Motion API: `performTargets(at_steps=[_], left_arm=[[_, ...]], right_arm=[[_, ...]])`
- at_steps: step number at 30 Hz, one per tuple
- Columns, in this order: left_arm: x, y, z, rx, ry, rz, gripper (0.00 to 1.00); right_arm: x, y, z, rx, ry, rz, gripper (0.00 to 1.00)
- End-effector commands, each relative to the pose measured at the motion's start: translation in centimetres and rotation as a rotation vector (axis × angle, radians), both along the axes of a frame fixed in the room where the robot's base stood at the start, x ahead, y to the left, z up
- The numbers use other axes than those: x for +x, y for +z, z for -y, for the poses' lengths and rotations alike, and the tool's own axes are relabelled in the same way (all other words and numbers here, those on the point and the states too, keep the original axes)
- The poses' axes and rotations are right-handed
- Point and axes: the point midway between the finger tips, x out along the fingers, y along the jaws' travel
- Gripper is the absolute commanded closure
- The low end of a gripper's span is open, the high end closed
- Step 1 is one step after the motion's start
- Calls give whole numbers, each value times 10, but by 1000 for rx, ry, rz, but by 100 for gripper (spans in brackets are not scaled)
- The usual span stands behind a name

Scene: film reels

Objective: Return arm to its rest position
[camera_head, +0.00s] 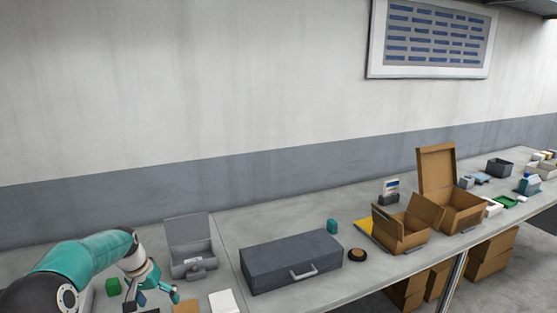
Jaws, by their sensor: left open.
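My left arm (85,255) comes in from the lower left, teal and black. My left gripper (152,297) points down at the bottom left over the table, its jaws open, with nothing seen between them. An open grey case (189,237) stands just right of it, with its lid up. A closed dark grey case (291,262) with a handle lies further right. A small round dark reel or disc (357,255) lies beside that case. My right gripper is outside the view.
The long grey table (330,285) runs to the far right. Open cardboard boxes (402,229) stand on it, with more cartons (494,256) below. A green block (113,287), a white card (223,301) and a teal block (332,226) lie nearby. The wall (180,90) is behind.

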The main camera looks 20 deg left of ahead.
Motion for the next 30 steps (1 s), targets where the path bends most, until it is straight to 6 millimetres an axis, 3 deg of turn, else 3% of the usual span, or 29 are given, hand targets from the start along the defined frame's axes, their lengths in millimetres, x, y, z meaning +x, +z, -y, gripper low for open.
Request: performTargets(at_steps=[1,5,11,17,21,24,26,28,30], left_arm=[[9,-23,32,-37,-53,-25,12],[20,-73,107,-108,-163,-75,12],[6,-143,225,-197,-313,-145,12],[-50,-201,336,-264,-432,-218,12],[-117,-231,400,-296,-485,-265,12],[-171,-242,428,-306,-484,-281,12],[-193,-244,434,-302,-452,-266,12],[-201,-242,434,-288,-411,-227,12],[-196,-242,433,-270,-378,-177,12]], right_arm=[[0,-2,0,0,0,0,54],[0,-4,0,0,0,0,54],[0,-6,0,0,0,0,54],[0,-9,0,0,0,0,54],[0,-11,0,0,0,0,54],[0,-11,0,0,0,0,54],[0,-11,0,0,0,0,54],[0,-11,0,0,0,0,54],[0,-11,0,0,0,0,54]])
